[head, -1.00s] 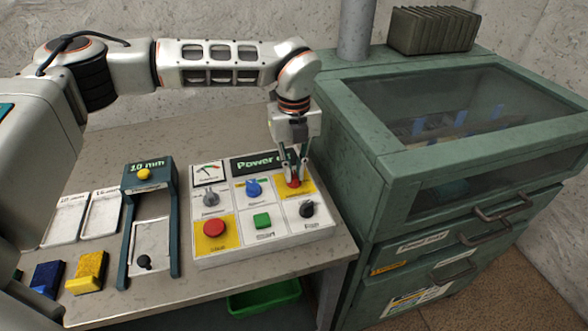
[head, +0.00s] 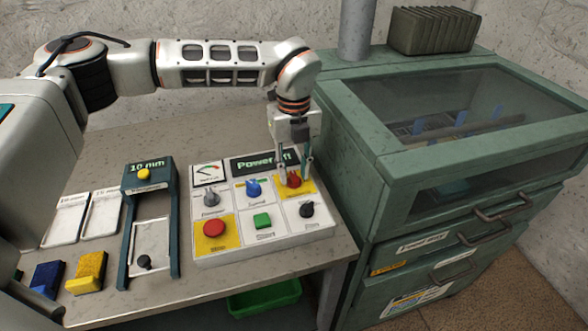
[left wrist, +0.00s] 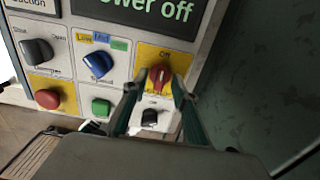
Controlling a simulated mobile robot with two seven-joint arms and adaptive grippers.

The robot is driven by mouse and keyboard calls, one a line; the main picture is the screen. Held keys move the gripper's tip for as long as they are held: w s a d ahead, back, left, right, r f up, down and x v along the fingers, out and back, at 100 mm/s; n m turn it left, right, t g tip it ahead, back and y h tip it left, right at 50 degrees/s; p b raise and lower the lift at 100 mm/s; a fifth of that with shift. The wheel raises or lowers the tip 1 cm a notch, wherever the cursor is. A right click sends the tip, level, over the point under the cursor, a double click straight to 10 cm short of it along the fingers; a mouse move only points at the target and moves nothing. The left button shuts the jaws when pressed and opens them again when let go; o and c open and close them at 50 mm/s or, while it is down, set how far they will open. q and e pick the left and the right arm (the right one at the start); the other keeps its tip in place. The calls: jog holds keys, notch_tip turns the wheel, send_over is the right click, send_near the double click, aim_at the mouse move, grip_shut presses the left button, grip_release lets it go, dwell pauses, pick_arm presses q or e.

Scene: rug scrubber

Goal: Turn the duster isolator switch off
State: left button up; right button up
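The red rotary switch (head: 294,180) sits on a yellow plate at the top right of the sloped control panel (head: 205,262). It also shows in the left wrist view (left wrist: 159,77), with its grip bar roughly upright. The display (left wrist: 150,12) above it reads "Power off" in the left wrist view. My left gripper (head: 294,176) points down at the switch, with its fingers spread to either side of it. In the left wrist view the fingers (left wrist: 154,88) stand apart with a gap to the knob. My right gripper is not in view.
A blue knob (head: 253,188), grey knob (head: 211,198), black knob (head: 307,209), red button (head: 214,228) and green button (head: 262,220) share the panel. The green cabinet (head: 360,190) stands close on the right. A teal frame (head: 123,240) stands on the left.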

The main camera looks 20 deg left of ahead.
aim_at(294, 174)
pick_arm(q)
notch_tip(294, 174, up, 12)
dwell(0.6)
